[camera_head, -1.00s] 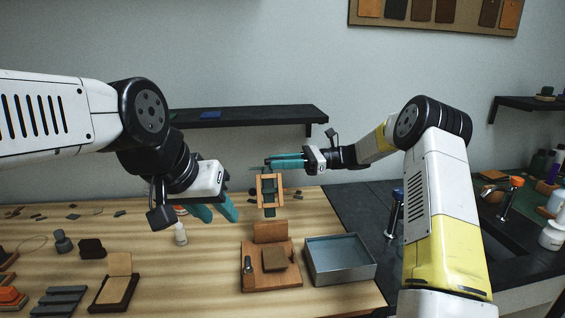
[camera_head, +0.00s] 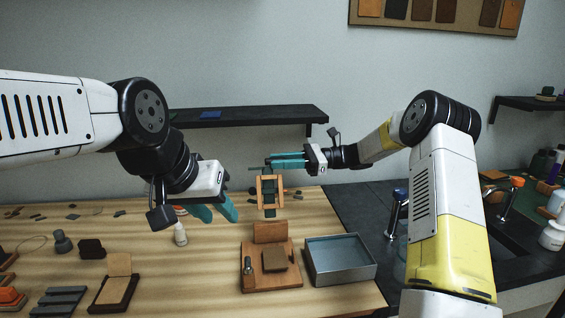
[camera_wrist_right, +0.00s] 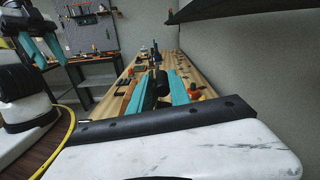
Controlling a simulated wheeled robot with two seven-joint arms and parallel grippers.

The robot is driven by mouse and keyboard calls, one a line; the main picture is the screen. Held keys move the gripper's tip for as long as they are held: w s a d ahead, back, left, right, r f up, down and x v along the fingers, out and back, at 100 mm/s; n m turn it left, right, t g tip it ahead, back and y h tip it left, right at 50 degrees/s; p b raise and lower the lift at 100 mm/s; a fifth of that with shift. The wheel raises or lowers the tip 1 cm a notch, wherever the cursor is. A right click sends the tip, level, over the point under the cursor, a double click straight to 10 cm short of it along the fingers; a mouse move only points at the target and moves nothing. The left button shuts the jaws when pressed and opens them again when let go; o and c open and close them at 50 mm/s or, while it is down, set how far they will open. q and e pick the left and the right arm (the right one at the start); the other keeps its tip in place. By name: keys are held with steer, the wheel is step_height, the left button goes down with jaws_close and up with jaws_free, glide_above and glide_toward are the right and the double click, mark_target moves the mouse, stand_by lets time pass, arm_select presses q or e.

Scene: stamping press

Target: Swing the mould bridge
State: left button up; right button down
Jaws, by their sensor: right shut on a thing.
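A light wooden frame with dark green parts (camera_head: 259,192) stands upright at the back of the bench; I take it to be the press with the mould bridge. A thin dark rod (camera_head: 255,168) shows at its top. My right gripper (camera_head: 271,160) is level just above the frame, its teal fingers pointing left. In the right wrist view a black cylinder (camera_wrist_right: 162,78) lies between the fingers, and the gripper is shut on it. How it joins the frame is hidden. My left gripper (camera_head: 215,212) hangs open and empty to the left of the frame, fingers pointing down.
A wooden fixture (camera_head: 273,282) and a grey metal tray (camera_head: 341,274) stand in front of the frame. A dark wall shelf (camera_head: 250,117) runs behind both grippers. Small tools lie at the left.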

steer(key=s+d+r+n, duration=0.1)
steer(key=s+n, duration=0.3)
steer(key=s, duration=0.5)
steer(key=shift+d+r+n, duration=0.2)
steer(key=shift+d+n, duration=0.2)
steer(key=shift+d, duration=0.05)
steer(key=c, duration=1.3)
jaws_free()
steer(key=shift+f, duration=0.1)
steer(key=d, duration=0.2)
steer(key=w+d, duration=0.1)
steer(key=d, duration=0.4)
steer(key=shift+w+d, duration=0.3)
